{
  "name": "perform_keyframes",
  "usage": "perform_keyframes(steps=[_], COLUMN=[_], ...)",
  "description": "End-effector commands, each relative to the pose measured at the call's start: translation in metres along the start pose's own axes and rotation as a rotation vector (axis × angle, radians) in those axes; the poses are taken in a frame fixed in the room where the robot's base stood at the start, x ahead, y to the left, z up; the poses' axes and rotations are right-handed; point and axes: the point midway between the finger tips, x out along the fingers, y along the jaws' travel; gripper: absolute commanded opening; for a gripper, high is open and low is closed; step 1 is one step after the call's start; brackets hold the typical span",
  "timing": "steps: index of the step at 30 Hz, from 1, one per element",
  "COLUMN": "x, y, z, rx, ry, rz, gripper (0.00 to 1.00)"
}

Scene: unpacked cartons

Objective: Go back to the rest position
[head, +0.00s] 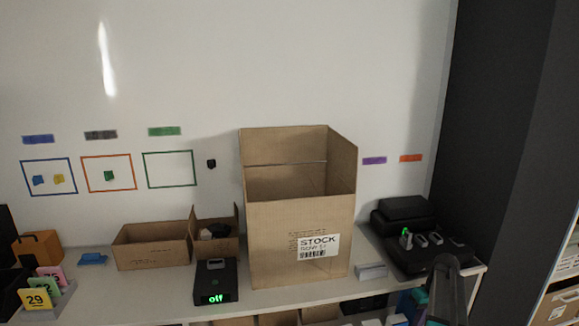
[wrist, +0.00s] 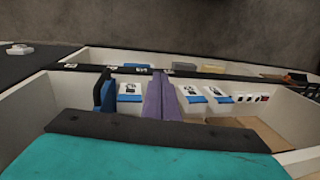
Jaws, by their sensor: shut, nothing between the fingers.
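My gripper (head: 446,264) shows in the head view at the lower right, a dark grey narrow shape in front of the shelf's right end. It is shut, with nothing seen held at its tip. It overlaps the black tray unit (head: 398,250) in the picture; I see no clear contact. The wrist view looks over pale open bins (wrist: 62,92) with blue, white and purple items. A teal surface with a dark edge (wrist: 150,160) fills its lower part; I cannot tell what it is.
A tall open carton (head: 272,240) labelled STOCK stands mid-shelf. Left of it are a black box reading "off" (head: 215,283), a low open carton (head: 150,249) and numbered cards (head: 38,299). A dark panel (head: 508,130) rises at the right. Coloured frames mark the wall (head: 300,60).

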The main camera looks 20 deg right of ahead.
Motion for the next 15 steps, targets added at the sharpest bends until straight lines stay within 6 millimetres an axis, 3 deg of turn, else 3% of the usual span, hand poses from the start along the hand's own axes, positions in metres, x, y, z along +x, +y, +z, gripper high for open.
perform_keyframes(steps=[1, 3, 8, 15], x=[0.022, 0.046, 0.099, 0.171], y=[-0.020, -0.042, -0.091, -0.162], z=[0.002, 0.004, 0.013, 0.041], rx=[-0.005, -0.004, -0.002, -0.002], ry=[-0.020, -0.044, -0.099, -0.183], rz=[-0.006, -0.010, -0.014, -0.008], gripper=[0.00, 0.00, 0.00, 0.00])
